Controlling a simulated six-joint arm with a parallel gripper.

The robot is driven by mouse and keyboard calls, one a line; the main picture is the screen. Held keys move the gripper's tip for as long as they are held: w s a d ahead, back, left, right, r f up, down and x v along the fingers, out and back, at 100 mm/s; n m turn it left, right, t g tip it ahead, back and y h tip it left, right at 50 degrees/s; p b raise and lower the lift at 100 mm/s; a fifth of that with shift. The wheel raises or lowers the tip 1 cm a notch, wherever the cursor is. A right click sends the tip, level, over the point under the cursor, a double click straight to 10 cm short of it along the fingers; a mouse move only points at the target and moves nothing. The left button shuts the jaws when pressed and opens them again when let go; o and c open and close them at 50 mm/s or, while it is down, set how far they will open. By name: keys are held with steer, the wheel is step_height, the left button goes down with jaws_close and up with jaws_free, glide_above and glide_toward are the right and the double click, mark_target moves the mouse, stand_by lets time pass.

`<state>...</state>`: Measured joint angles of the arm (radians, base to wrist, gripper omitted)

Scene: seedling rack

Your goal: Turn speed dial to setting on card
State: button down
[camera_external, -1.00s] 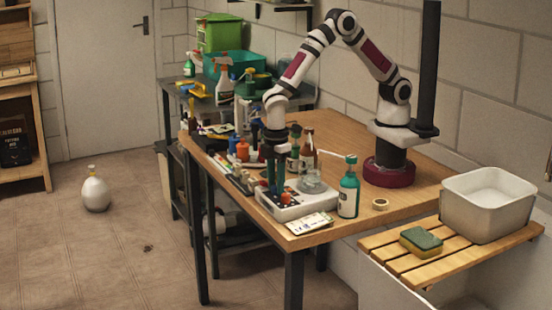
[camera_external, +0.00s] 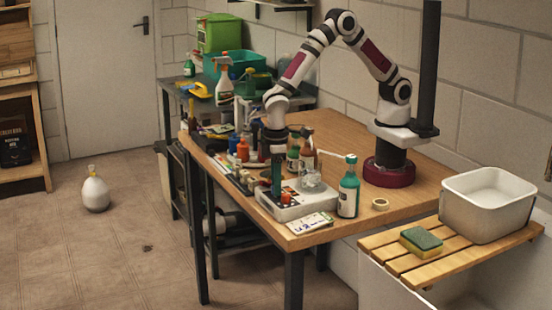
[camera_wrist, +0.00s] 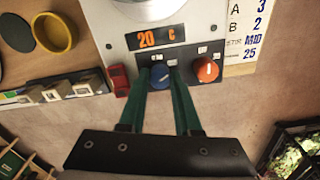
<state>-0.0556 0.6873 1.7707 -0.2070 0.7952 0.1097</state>
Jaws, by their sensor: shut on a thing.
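A white stirrer-like device (camera_external: 296,208) stands near the table's front edge. In the wrist view its dark panel carries a blue dial (camera_wrist: 160,76) and an orange-red dial (camera_wrist: 207,70), each with a pale pointer line. My gripper (camera_wrist: 161,72) points down at the panel, its green fingers shut on the blue dial, one on each side. The orange-red dial is free to its right. The dial labels are too small to read.
An orange display (camera_wrist: 157,38) reads "20 C". A red switch (camera_wrist: 119,80) sits left of the blue dial. Brown bottles stand behind.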

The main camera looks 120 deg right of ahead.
stand_by(0.3)
steer(key=c, duration=0.6)
jaws_free()
steer(key=shift+r, duration=0.1)
step_height(320, 180, up, 16)
steer(key=shift+f, duration=0.2)
steer(key=shift+s, duration=0.1)
